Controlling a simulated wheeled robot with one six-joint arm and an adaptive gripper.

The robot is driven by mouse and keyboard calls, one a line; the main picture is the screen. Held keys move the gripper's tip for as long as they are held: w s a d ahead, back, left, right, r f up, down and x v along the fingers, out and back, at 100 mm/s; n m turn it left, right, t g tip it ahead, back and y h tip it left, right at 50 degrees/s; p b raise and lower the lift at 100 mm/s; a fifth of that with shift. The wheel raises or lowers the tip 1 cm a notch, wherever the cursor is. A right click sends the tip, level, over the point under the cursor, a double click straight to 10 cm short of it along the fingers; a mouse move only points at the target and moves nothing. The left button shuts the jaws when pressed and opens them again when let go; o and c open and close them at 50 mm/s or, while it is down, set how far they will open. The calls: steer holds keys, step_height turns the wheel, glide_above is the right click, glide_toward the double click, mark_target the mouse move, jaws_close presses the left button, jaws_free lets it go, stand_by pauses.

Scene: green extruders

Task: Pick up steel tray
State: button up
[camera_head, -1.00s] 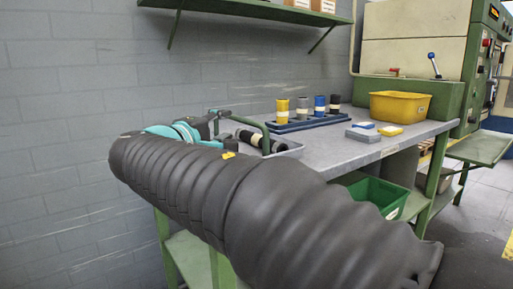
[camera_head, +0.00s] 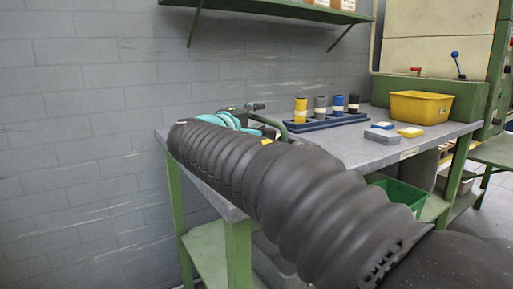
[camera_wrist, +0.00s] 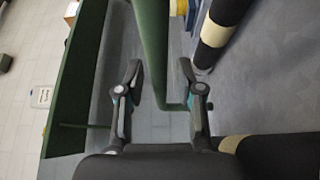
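The steel tray (camera_wrist: 270,95) fills the right of the wrist view, with a grey floor and a green bar handle (camera_wrist: 154,50). Black cylinders with cream bands (camera_wrist: 222,25) lie in it. My gripper (camera_wrist: 160,72) is open, with one finger on each side of the handle in this view. I cannot tell whether either finger touches it.
On the grey workbench (camera_head: 350,153), a blue rack (camera_head: 325,122) holds several cylinders. A yellow bin (camera_head: 421,107) and small blue and yellow boxes stand to the right. A green bin (camera_head: 405,194) sits below. A wall shelf (camera_head: 280,12) hangs above.

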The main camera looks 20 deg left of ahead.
jaws_close()
steer(key=shift+r, duration=0.25)
